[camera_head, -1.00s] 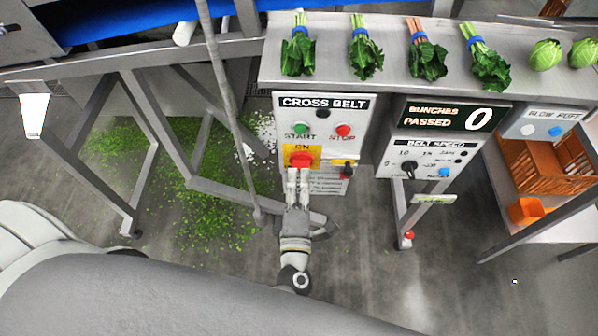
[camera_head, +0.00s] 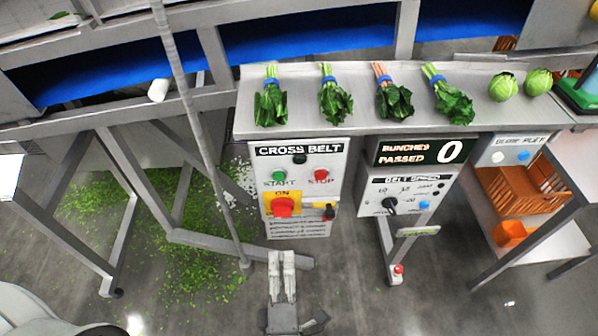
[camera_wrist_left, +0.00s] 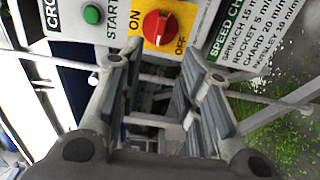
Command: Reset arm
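My left gripper (camera_head: 282,258) is in front of and below the cross belt panel (camera_head: 333,165) in the head view. It is apart from the panel, with nothing between its fingers. In the left wrist view the two fingers (camera_wrist_left: 158,75) stand apart, open and empty. The red rotary switch (camera_head: 283,207) sits on its yellow ON/OFF plate above the fingertips. It also shows in the left wrist view (camera_wrist_left: 160,27), beyond the fingertips and untouched. I cannot tell its setting. My right gripper is not in view.
A steel shelf (camera_head: 215,130) above the panel carries several leafy bunches and two cabbages. A belt speed panel (camera_head: 405,195) stands to the right, an orange crate (camera_head: 520,190) farther right. A slanted pole (camera_head: 190,110) and frame legs stand left.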

